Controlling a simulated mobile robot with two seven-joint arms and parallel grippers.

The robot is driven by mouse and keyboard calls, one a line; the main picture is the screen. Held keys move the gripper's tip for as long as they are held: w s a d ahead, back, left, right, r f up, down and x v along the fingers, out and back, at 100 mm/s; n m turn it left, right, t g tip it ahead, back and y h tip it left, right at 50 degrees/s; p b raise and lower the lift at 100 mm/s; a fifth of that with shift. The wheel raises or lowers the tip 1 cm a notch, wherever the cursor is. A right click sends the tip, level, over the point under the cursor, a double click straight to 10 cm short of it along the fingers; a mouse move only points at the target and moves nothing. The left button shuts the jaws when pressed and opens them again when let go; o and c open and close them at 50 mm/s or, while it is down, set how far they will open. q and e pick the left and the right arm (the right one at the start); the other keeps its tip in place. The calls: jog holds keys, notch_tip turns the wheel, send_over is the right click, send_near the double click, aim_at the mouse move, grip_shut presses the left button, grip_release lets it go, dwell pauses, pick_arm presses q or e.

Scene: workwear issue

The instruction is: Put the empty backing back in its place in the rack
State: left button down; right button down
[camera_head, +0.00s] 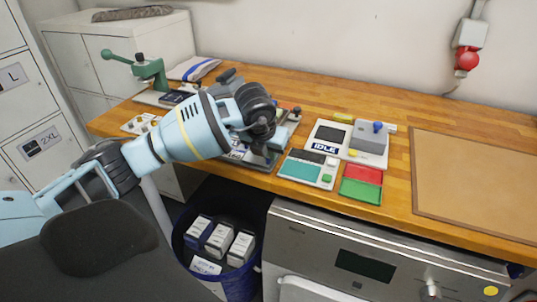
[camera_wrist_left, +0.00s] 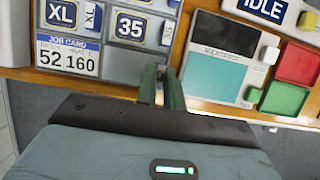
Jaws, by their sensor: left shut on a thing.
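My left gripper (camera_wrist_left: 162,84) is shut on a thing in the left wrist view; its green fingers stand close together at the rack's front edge. I take the thing to be the empty backing, but the fingers hide most of it and its outline cannot be told. The grey rack (camera_wrist_left: 118,66) has an XL plate (camera_wrist_left: 61,14), a 35 plate (camera_wrist_left: 130,26) and a job card reading 52 160 (camera_wrist_left: 67,58). Small white tabs stand beside the plates. In the head view, my left arm covers much of the rack (camera_head: 262,162). My right gripper is not in view.
A teal-topped device (camera_head: 300,168), a red tray (camera_head: 363,174), a green tray (camera_head: 360,190) and an IDLE-marked unit (camera_head: 327,136) stand right of the rack. A green press (camera_head: 150,72) is behind left. A brown mat (camera_head: 470,180) lies clear at right. A blue bin (camera_head: 240,284) holds boxes below.

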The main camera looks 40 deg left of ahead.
pick_arm(q)
jog(key=shift+f, duration=0.4)
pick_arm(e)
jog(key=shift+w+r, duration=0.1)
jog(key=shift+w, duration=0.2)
pick_arm(q)
jog(key=shift+f, duration=0.15)
jog(key=c, duration=1.5)
grip_release()
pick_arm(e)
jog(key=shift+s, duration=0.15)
pick_arm(q)
jog(key=shift+s+r, duration=0.1)
jog(key=shift+r, duration=0.4)
jog(key=shift+p+v, duration=0.35)
jog(key=shift+v, duration=5.25)
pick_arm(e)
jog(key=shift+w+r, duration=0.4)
